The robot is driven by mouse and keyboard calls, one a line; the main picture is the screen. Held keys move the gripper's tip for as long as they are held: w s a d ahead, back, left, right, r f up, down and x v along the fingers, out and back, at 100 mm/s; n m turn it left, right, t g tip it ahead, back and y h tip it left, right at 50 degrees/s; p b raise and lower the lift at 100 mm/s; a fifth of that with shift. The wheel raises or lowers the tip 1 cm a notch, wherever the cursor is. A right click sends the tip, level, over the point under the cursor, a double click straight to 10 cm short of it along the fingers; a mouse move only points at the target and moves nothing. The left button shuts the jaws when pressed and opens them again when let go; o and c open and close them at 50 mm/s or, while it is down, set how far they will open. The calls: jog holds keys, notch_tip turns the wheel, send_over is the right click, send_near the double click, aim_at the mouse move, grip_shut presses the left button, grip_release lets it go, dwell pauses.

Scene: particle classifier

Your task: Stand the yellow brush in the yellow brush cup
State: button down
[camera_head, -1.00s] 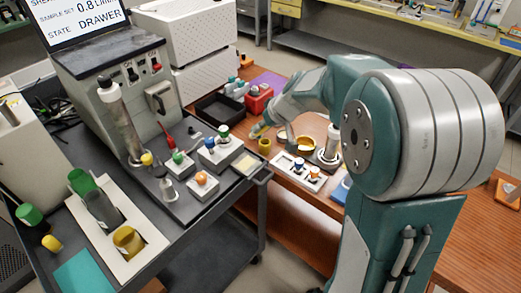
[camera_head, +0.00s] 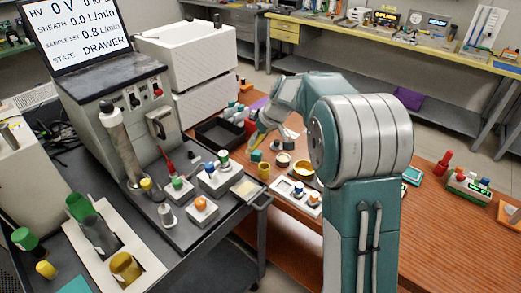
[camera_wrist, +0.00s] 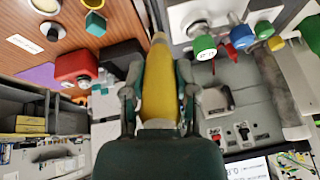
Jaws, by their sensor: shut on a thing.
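My gripper (camera_head: 258,136) is shut on the yellow brush (camera_wrist: 158,88). In the wrist view the brush lies between the two fingers (camera_wrist: 158,100), its narrow end pointing toward the top of the picture. In the head view only a small yellow part of the brush (camera_head: 254,138) shows beside my gripper, above the wooden bench. The small yellow cup (camera_head: 264,170) stands upright on the bench, below my gripper in the head view and apart from the brush. I cannot tell the exact height of the brush above the bench.
A teal block (camera_head: 257,156) and a brass dish (camera_head: 303,169) are near the cup. A white tray with small knobs (camera_head: 297,192) lies in front. A black tray (camera_head: 218,133) is to the left. The dark cart (camera_head: 232,222) holds several knobbed blocks and a tall cylinder (camera_head: 122,143).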

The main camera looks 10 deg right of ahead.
jog(key=w+d+f+n+g+h, duration=0.3)
jog(key=w+f, duration=0.5)
jog(key=w, duration=0.3)
jog(key=shift+d+n+g+h, duration=0.3)
jog(key=shift+d+n+h, duration=0.15)
jog(key=shift+d, duration=0.7)
jog(key=shift+w+f, duration=0.1)
jog(key=shift+f, duration=2.9)
jog(key=shift+f, duration=3)
jog(key=shift+c, duration=1.5)
grip_release()
